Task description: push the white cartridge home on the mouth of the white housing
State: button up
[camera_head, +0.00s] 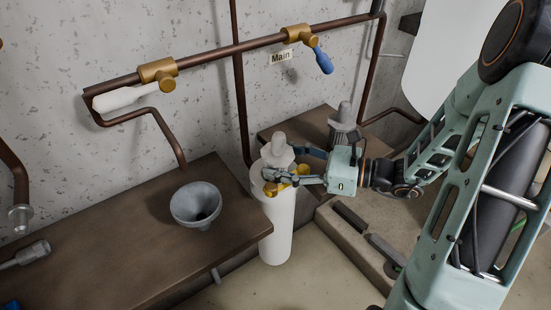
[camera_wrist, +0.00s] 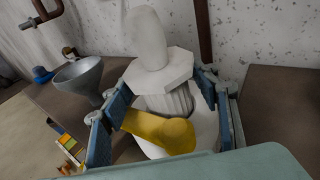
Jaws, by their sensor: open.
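The white housing (camera_head: 277,228) is a tall upright cylinder beside the wooden counter's right end. The white cartridge (camera_head: 279,150) stands upright at its top, with a rounded knob and angular flange. In the wrist view the cartridge (camera_wrist: 150,42) shows ribs below its flange, above the housing's rim (camera_wrist: 207,130); whether it is fully seated I cannot tell. A yellow brass fitting (camera_wrist: 160,132) sits at the housing's near side and hides part of the rim. My gripper (camera_head: 285,164) is open, with its fingers on either side of the cartridge; contact is unclear. It also shows in the wrist view (camera_wrist: 164,90).
A grey funnel (camera_head: 196,205) is set in the counter (camera_head: 120,240) to the left. A grey ribbed piece (camera_head: 344,125) stands on the shelf behind my gripper. Copper pipes with brass valves (camera_head: 157,72) run along the wall. A tray (camera_head: 345,245) with tools lies low at right.

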jog(key=v, duration=1)
jog(key=shift+d, duration=0.4)
